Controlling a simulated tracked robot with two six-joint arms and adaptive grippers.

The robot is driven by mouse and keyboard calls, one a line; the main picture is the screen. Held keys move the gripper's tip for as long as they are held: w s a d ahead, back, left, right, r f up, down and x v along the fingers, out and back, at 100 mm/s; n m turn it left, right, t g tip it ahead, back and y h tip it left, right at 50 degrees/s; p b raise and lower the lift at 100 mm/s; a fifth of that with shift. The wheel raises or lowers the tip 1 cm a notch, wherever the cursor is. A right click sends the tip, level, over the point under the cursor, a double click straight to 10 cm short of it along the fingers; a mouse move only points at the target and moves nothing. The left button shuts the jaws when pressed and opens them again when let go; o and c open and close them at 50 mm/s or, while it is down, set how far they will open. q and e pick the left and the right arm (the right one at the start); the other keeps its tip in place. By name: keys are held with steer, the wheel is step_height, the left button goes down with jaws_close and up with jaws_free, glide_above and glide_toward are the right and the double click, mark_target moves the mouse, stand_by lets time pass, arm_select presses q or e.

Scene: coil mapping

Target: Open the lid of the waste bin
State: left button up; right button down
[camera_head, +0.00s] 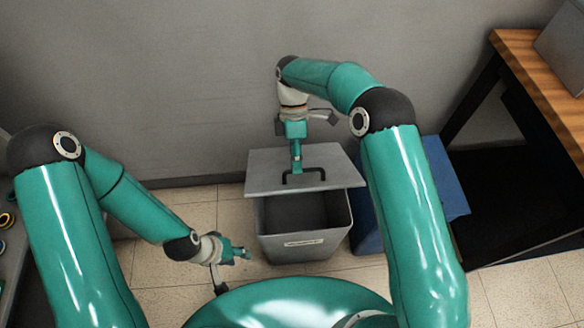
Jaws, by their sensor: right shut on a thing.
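The grey waste bin (303,243) stands on the tiled floor near the wall, with a pale label on its front. Its flat grey lid (266,173) is off the front part of the opening, so the dark inside shows. Whether the lid is lifted or slid back is hard to tell. My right gripper (297,167) reaches down over the lid and is shut on its black handle (305,173). My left gripper (246,253) is low, left of the bin and apart from the lid; its small fingers do not show clearly whether they are open.
A blue bin (446,185) stands close to the right of the grey bin, partly behind my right arm. A wood-topped table (545,85) with dark legs is at the right. A grey surface with small rings (7,220) is at the left edge.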

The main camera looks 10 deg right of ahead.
steer(key=shift+w+d+f, duration=0.15)
steer(key=shift+w+d, duration=0.1)
steer(key=shift+w, duration=0.05)
steer(key=c, duration=1.6)
jaws_free()
steer(key=o, duration=0.4)
steer(key=shift+w+f, duration=0.15)
steer(key=v, duration=0.7)
steer(key=shift+r, duration=0.25)
